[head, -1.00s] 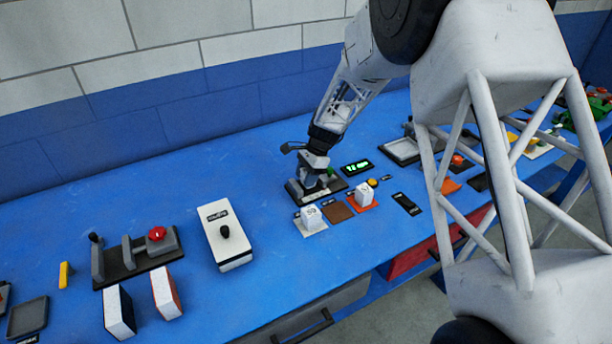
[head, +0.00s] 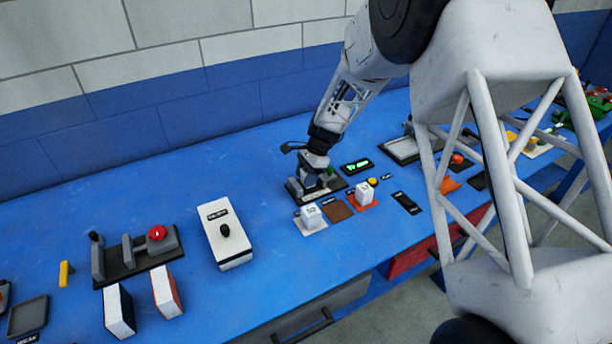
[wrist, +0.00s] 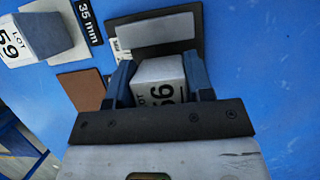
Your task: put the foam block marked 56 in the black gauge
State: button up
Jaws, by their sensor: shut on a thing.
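The foam block marked 56 (wrist: 160,79) is light grey with a "LOT 56" print. My gripper (wrist: 162,84) is shut on it, with one blue-grey finger on each side. In the head view my gripper (head: 318,180) is over the black gauge (head: 296,196), low near its base, and hides most of it and the block. A black plate with a grey pad, which looks like the gauge (wrist: 198,50), lies just beyond the block in the wrist view. I cannot tell whether the block touches it.
A block marked 59 (wrist: 45,36) sits on a white card, near a "35 mm" label (wrist: 88,20). A brown mat (head: 337,209) and an orange mat with another block (head: 363,190) lie beside it. A green-lit display (head: 357,166) stands behind. A white box (head: 229,241) is at left.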

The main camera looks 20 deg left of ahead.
aim_at(306, 171)
jog(key=shift+f, duration=0.35)
dwell(0.3)
jog(key=o, duration=1.3)
jog(key=shift+r, duration=0.1)
jog(key=shift+r, duration=4.15)
